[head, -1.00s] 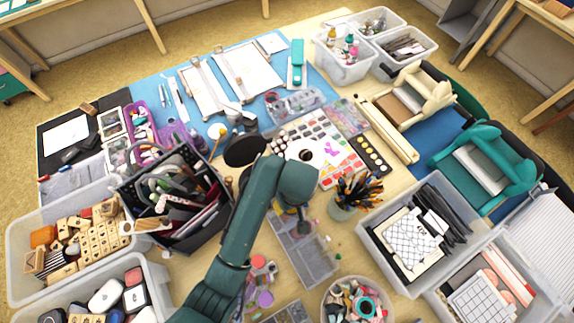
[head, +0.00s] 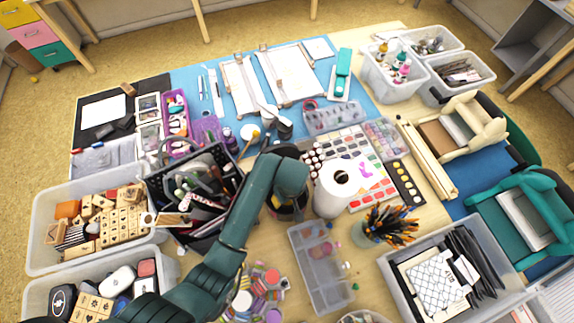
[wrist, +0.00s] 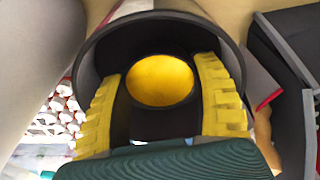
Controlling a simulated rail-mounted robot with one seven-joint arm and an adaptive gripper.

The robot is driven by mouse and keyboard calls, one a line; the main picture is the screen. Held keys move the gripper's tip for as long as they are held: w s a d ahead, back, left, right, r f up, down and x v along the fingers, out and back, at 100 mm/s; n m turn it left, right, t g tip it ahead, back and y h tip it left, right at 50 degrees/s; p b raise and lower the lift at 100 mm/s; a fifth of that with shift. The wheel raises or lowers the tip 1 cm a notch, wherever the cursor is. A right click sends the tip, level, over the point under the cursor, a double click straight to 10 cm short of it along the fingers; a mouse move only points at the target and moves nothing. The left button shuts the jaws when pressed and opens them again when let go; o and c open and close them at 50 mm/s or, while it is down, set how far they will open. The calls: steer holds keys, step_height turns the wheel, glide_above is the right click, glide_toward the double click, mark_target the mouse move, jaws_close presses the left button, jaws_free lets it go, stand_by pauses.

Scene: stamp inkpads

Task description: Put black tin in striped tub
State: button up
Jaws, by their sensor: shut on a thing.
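My gripper (wrist: 160,72) shows in the wrist view as two yellow-padded fingers. It is shut on a black round thing with a yellow disc in its middle (wrist: 160,80), which I take for the black tin. The fingers and tin are within the outline of a wide round dark container (wrist: 84,50) with a grey rim. I cannot tell how deep they are.
The white paper roll (head: 338,190) stands close on the right. A black caddy of tools (head: 165,205) stands on the left. A clear divided tray (head: 322,268) lies in front, and a cup of brushes (head: 385,228) stands to the right.

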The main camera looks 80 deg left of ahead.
steer(key=shift+a+f, duration=0.1)
steer(key=shift+f, duration=0.25)
steer(key=shift+f, duration=0.1)
steer(key=o, duration=1)
steer(key=shift+c, duration=0.2)
step_height(320, 180, up, 12)
steer(key=d+p, duration=0.1)
steer(key=p, duration=0.2)
steer(key=shift+w+d, duration=0.25)
steer(key=shift+w, duration=0.05)
